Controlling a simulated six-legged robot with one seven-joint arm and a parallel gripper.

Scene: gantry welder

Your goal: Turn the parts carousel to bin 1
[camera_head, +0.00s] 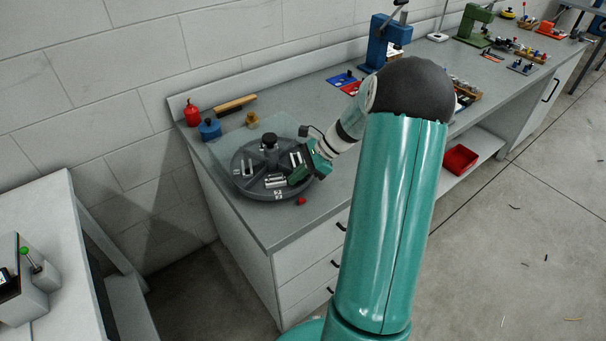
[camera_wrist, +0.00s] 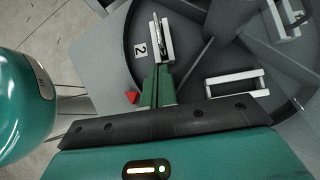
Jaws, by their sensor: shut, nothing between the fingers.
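The parts carousel (camera_head: 240,182) is a dark round tray with dividers and a black centre knob (camera_head: 268,142), on the near left end of the bench. In the wrist view, its bin wall carries a white label "2" (camera_wrist: 140,50), beside a bin with a silver part (camera_wrist: 167,41). A red pointer (camera_wrist: 131,97) sits just outside the rim near that label; it also shows in the head view (camera_head: 301,201). My gripper (camera_head: 295,179) is shut and empty, its green fingers (camera_wrist: 157,80) over the rim side of that bin. Whether they touch anything is unclear. No label "1" is readable.
A red bottle (camera_head: 193,116), blue container (camera_head: 210,129), and brass-coloured piece (camera_head: 252,119) stand behind the carousel. A blue press (camera_head: 380,45) stands farther along the bench (camera_head: 310,100). Open floor lies at the right.

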